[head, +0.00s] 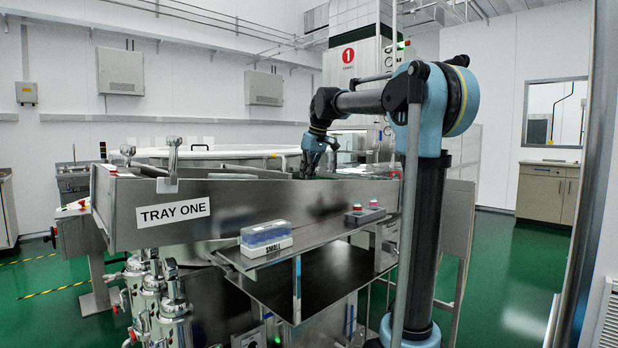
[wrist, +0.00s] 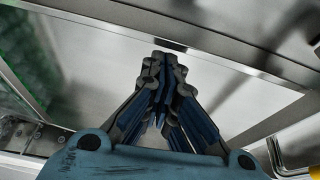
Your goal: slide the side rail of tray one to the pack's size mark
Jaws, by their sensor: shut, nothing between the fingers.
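Tray one (head: 120,215) is a long metal tray with a "TRAY ONE" label on its near wall. The pack (head: 266,235) is a clear-blue box marked "SMALL" on the shelf below the tray's wall. My gripper (head: 318,165) is over the far part of the tray, partly hidden by its wall. In the wrist view, my gripper (wrist: 165,62) is shut and empty, its fingers pointing towards a straight metal bar (wrist: 215,62) that crosses the tray. I cannot tell for sure that this bar is the side rail, or whether the fingertips touch it. No size mark is readable.
The shelf (head: 340,243) juts out in front of the tray. A small grey button box (head: 365,215) with red buttons is on its right. Green, blurred items (wrist: 28,75) show at the left of the wrist view. Open green floor (head: 510,265) lies to the right.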

